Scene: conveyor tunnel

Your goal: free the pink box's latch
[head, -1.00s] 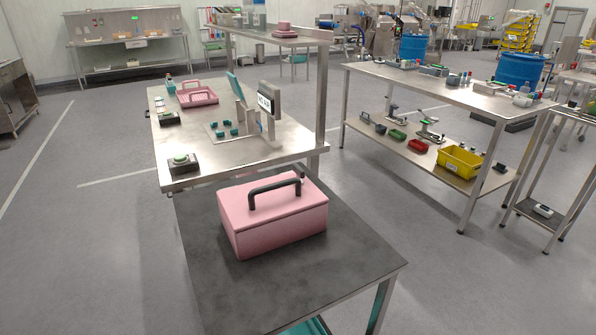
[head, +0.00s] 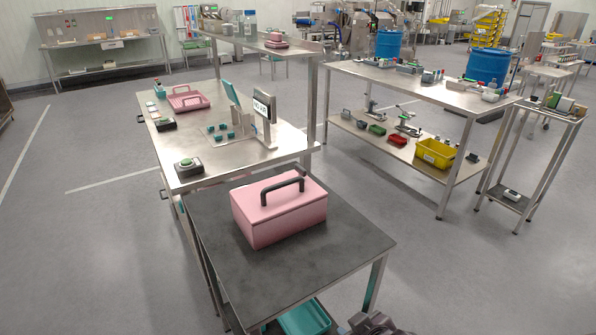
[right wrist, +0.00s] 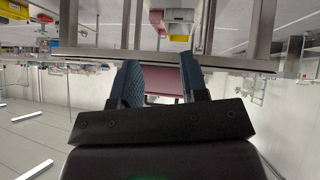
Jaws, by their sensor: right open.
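The pink box (head: 279,210) stands on a dark-topped table (head: 335,253). Its lid looks shut, and a black handle (head: 283,187) stands up on top. I cannot make out a latch; part of the box's sides is turned away from the head view. My right gripper (right wrist: 160,78) is open in the right wrist view, its two blue fingers apart with nothing held between them. A pinkish surface shows beyond the fingers, but I cannot tell whether it is the box. My left gripper is in neither view.
Behind the box, a steel bench (head: 238,160) holds a pink tray (head: 187,101), a small sign and a green-button unit (head: 187,168). A teal bin (head: 305,320) sits below the dark table. The floor to the left is clear.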

